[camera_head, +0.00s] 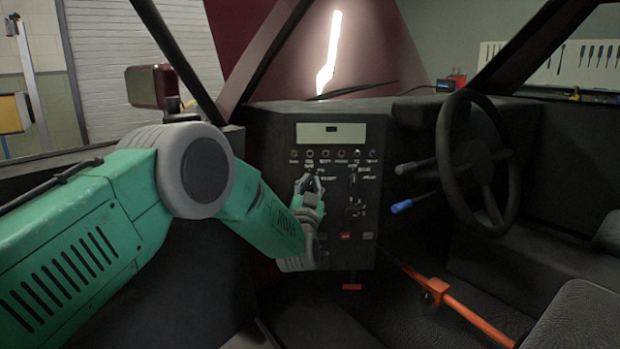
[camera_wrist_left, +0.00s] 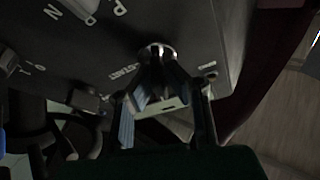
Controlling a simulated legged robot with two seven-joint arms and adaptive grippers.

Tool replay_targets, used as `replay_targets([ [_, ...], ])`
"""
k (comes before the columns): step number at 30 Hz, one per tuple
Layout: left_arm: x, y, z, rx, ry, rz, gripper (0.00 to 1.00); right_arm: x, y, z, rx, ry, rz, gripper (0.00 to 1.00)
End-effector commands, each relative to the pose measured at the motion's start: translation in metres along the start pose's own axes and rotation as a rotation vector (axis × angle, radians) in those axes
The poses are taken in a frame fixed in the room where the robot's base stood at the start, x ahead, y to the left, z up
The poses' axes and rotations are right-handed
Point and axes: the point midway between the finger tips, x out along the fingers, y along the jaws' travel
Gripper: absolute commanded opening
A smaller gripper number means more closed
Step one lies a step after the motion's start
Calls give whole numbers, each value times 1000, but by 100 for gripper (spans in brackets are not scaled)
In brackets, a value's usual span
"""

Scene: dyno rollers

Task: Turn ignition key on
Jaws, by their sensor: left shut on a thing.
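The dashboard panel (camera_head: 345,135) is dark, with a display, a row of small knobs and white labels. My left gripper (camera_head: 307,185) is at the left part of this panel. In the left wrist view, the ignition switch shows as a round metal collar (camera_wrist_left: 157,50) beside a label that reads START. My left gripper (camera_wrist_left: 160,85) has its fingertips together right at this collar, shut on the ignition key. The key itself is mostly hidden between the fingers, so its exact angle cannot be told. My right gripper is not in view.
A steering wheel (camera_head: 478,160) stands to the right, with a blue-tipped lever (camera_head: 401,207) on its left. Another switch (camera_head: 355,208) sits on the panel right of my gripper. An orange bar (camera_head: 465,308) runs low at the right. A windshield pillar rises at the left.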

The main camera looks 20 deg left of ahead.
Motion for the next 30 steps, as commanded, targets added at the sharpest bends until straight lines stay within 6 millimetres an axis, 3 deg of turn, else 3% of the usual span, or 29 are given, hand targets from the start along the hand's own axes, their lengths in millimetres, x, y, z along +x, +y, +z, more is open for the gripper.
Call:
replay_targets([
  [15, 0, 3, -2, 347, 2, 146, 0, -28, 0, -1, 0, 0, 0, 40],
  [30, 0, 5, 0, 437, 2, 184, 0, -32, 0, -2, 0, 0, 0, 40],
])
